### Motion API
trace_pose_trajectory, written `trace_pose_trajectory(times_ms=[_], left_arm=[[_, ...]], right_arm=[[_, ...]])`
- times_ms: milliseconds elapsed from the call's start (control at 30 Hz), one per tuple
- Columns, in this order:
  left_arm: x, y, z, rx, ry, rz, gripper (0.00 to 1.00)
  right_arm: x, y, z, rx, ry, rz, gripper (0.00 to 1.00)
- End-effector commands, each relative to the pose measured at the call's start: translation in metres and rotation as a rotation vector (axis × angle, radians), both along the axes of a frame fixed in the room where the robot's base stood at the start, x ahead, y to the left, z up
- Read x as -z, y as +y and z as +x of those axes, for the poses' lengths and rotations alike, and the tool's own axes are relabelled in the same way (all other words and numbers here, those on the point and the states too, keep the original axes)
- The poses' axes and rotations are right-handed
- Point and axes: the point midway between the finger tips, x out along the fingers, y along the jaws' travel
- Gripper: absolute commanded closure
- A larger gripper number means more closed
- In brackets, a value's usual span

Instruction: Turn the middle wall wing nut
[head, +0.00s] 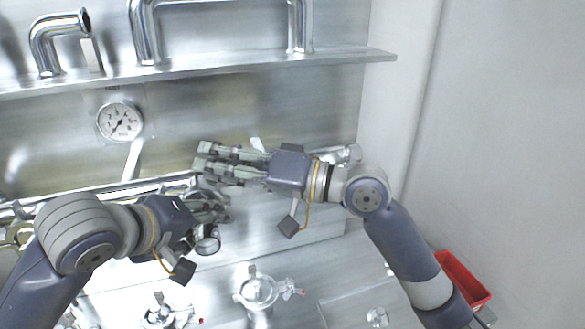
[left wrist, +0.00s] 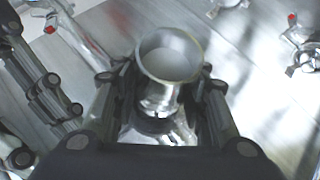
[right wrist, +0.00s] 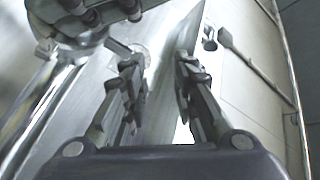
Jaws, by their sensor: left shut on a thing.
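My left gripper (head: 212,207) is shut on a short shiny metal pipe piece (head: 207,241) in front of the steel wall. In the left wrist view, the piece's round open mouth (left wrist: 170,55) shows between the two fingers. My right gripper (head: 203,160) reaches in from the right, just above the left one. In the right wrist view its fingers (right wrist: 158,82) stand apart with nothing between them. A small bright metal part (head: 255,143) shows behind the right gripper. I cannot make out the middle wall wing nut for certain; the grippers cover much of that stretch of wall.
A steel shelf (head: 230,68) with bent pipes runs above. A round gauge (head: 119,121) is on the wall at left. Clamped fittings (head: 258,288) with red-tipped handles stand below. A red bin (head: 462,280) is at lower right. The two grippers are very close together.

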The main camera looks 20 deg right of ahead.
Motion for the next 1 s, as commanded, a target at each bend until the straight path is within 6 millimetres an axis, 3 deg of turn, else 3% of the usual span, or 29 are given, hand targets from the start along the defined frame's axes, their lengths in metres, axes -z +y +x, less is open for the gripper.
trace_pose_trajectory(times_ms=[600,1000], left_arm=[[-0.001,0.001,0.001,-0.005,-0.002,-0.001,0.98],[-0.001,0.001,0.001,-0.004,-0.003,-0.002,0.98]], right_arm=[[0.012,-0.089,-0.024,0.134,0.431,0.370,0.74],[0.011,-0.112,-0.038,0.162,0.565,0.493,0.74]])
